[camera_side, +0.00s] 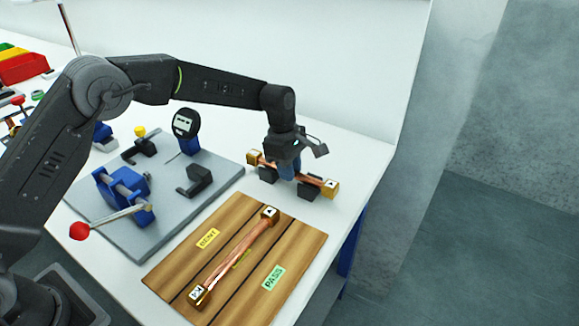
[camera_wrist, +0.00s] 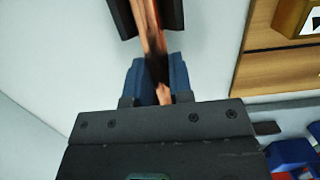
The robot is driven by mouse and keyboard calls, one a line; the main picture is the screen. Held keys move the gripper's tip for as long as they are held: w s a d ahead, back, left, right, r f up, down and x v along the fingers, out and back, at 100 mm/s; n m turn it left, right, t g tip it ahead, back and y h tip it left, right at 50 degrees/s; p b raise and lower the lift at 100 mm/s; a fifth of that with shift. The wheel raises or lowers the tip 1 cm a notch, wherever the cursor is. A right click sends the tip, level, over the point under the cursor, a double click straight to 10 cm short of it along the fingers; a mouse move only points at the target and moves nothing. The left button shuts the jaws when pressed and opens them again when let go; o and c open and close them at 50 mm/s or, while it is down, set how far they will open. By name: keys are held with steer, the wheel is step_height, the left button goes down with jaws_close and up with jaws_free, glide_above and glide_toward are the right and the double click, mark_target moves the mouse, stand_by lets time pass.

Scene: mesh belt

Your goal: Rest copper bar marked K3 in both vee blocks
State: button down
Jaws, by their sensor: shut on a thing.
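My gripper (camera_side: 287,168) is shut on a copper bar (camera_side: 268,163) with brass-coloured end cubes, around its middle. In the wrist view the blue fingertips (camera_wrist: 157,80) clasp the bar (camera_wrist: 152,35) on both sides. One black vee block (camera_side: 268,175) and another vee block (camera_side: 309,190) stand under the bar, either side of my gripper. One also flanks the bar in the wrist view (camera_wrist: 122,18). Whether the bar touches them, I cannot tell. The mark on its right cube is too small to read. A second copper bar (camera_side: 236,255) lies on the wooden board, its near cube showing a K-like mark.
The wooden board (camera_side: 310,243) carries a yellow BENT label (camera_side: 208,238) and a green PASS label (camera_side: 273,278). A grey plate (camera_side: 222,170) left of the vee blocks holds a blue clamp (camera_side: 122,190) and a dial gauge (camera_side: 186,125). The table's right edge is near the vee blocks.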

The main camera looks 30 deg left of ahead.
steer(key=shift+f, duration=0.15)
steer(key=c, duration=0.9)
jaws_free()
steer(key=shift+f, duration=0.15)
steer(key=shift+c, duration=0.2)
step_height(320, 180, up, 14)
steer(key=a, duration=0.2)
steer(key=shift+a, duration=0.1)
steer(key=s+a+r+m+t, duration=0.1)
steer(key=s+a+r+m, duration=0.3)
steer(key=s, duration=0.4)
steer(key=s+a+r+m+t, duration=0.2)
steer(key=s+r+m, duration=0.2)
steer(key=s+r, duration=0.25)
steer(key=s+a+f+m+t+y, duration=0.1)
steer(key=s+a+f+m, duration=0.1)
steer(key=s+m, duration=0.3)
steer(key=s+a+f+m+t, duration=0.1)
steer(key=s+f+m, duration=0.3)
steer(key=s, duration=1)
steer(key=shift+a+f+m+t+y, duration=0.3)
steer(key=shift+a+f+m+y, duration=0.15)
steer(key=shift+a, duration=0.2)
